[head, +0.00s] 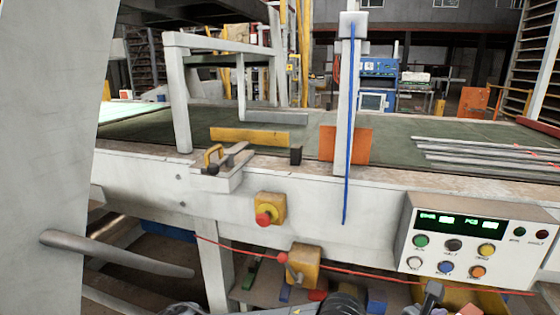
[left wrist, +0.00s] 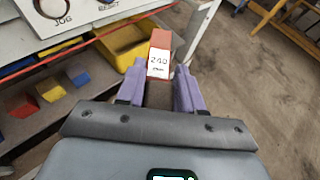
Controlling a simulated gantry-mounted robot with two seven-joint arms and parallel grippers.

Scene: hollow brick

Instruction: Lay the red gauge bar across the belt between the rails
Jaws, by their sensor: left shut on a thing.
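The red gauge bar (left wrist: 160,42), with a white label reading 240, stands out between the purple fingers of my left gripper (left wrist: 160,85) in the left wrist view. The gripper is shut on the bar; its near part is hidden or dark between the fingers. The bar and fingertips are not clearly visible in the head view. The green belt (head: 390,150) runs across the head view, behind the white near rail (head: 140,165). My right gripper is in neither view.
A control panel (head: 475,245) is fixed to the rail's front. A post with a blue strip (head: 349,130), an orange plate (head: 345,145) and a yellow bar (head: 250,136) stand around the belt. Grey rods (head: 480,150) lie at right. A yellow bin (left wrist: 122,42) is below the panel.

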